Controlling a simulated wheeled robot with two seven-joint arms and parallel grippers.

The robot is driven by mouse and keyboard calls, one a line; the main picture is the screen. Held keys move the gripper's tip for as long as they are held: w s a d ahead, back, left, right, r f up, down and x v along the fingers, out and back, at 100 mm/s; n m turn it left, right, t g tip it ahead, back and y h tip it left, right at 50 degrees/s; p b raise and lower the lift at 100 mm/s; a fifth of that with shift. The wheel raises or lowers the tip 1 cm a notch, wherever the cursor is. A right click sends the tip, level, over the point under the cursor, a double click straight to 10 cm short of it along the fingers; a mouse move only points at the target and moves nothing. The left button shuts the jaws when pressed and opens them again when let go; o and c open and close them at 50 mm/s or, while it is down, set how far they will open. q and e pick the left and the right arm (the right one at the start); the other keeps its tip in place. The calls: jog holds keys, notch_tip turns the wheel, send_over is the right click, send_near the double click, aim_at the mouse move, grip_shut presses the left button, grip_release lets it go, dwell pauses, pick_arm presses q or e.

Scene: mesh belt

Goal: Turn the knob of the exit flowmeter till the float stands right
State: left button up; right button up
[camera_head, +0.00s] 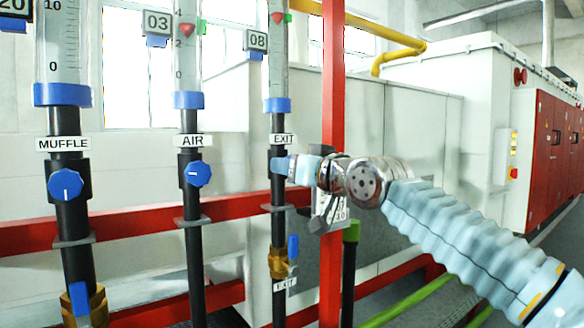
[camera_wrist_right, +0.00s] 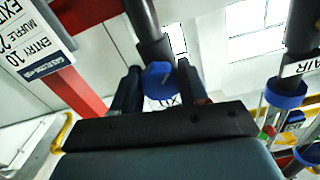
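The exit flowmeter (camera_head: 277,70) is a clear tube with a blue collar above an EXIT label (camera_head: 283,139). Its red float (camera_head: 277,17) shows at the top edge of the head view, about level with a green mark (camera_head: 287,18). Its blue knob (camera_head: 279,165) is partly covered by my right gripper (camera_head: 292,168). In the right wrist view, the knob (camera_wrist_right: 160,82) sits between the two dark fingers of the right gripper (camera_wrist_right: 160,88), with no clear gap on either side. My left gripper is not in view.
A red post (camera_head: 333,90) stands just right of the exit flowmeter. The air knob (camera_head: 197,173) and muffle knob (camera_head: 66,184) are to the left. A blue-handled brass valve (camera_head: 279,262) is below. Red rails (camera_head: 130,224) cross behind the pipes.

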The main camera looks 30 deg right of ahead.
jog(key=c, duration=0.5)
jog(key=shift+m+b, duration=0.4)
jog(key=o, duration=1.1)
jog(key=s+b, duration=0.1)
jog(key=s, duration=0.3)
jog(key=s+b, duration=0.1)
jog(key=s, duration=0.4)
jog(key=s+d+b, duration=0.1)
jog(key=s, duration=0.3)
jog(key=shift+s, duration=0.4)
